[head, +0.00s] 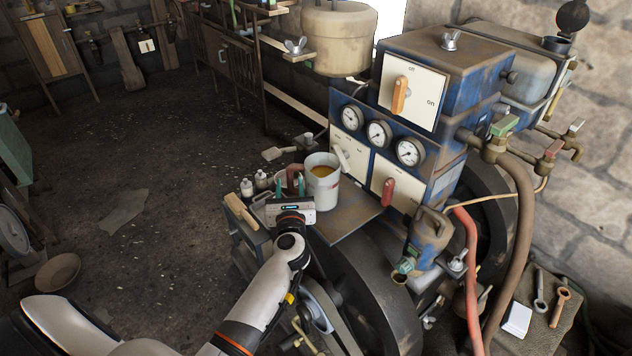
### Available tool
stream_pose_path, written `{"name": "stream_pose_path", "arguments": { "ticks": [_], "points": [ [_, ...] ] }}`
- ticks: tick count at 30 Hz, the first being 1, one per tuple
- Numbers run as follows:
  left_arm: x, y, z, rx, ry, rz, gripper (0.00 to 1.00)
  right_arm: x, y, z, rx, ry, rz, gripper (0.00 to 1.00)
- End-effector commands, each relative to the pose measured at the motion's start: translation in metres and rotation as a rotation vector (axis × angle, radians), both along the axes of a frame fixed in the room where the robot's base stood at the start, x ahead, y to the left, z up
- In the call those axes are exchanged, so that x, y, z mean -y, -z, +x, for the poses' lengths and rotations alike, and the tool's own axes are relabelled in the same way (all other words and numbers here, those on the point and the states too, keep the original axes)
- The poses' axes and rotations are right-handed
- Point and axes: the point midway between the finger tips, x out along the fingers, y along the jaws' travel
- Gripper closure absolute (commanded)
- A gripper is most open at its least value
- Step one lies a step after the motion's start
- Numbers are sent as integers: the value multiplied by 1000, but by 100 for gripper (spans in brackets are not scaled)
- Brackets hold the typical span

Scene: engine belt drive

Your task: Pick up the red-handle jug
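The red-handle jug (322,184) is a pale, upright vessel with amber contents. It stands on the dark ledge in front of the engine's gauge panel. Its red handle (293,174) is on the left side of the jug. My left gripper (290,187) reaches up from below, with its two greenish fingertips apart. The handle appears between or just beyond the fingertips, and I see no clear contact. The gripper body hides the lower part of the handle. My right gripper is not in view.
Small bottles (254,185) and a wooden-handled brush (240,212) sit left of the gripper. The blue control box (385,150) with gauges and levers rises behind the jug. A blue oil can (430,240) and hoses are at the right. The floor at left is mostly open.

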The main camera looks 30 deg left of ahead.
Motion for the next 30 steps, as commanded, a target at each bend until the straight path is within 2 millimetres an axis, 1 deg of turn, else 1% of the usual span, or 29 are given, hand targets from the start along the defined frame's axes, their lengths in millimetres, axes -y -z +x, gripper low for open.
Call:
{"name": "stream_pose_path", "arguments": {
  "ticks": [1,2,6,9,15,16,17,21,23,30],
  "points": [
    [-5,-5,9,0,0,6,61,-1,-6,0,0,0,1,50],
    [-7,-6,13,1,0,6,61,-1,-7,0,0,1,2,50],
    [-17,-3,28,0,0,4,61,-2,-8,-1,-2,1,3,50],
    [-20,-3,32,1,0,3,61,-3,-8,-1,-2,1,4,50],
    [-20,-2,33,0,0,1,61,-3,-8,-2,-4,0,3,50],
    [-20,-2,33,0,1,1,62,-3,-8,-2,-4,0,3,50],
    [-20,-2,33,0,1,2,67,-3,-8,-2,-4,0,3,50],
    [-20,-2,32,0,1,2,90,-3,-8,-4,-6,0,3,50],
    [-20,-2,32,0,1,2,100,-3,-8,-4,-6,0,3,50],
    [-20,-4,33,3,1,2,100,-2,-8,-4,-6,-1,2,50]
  ]
}}
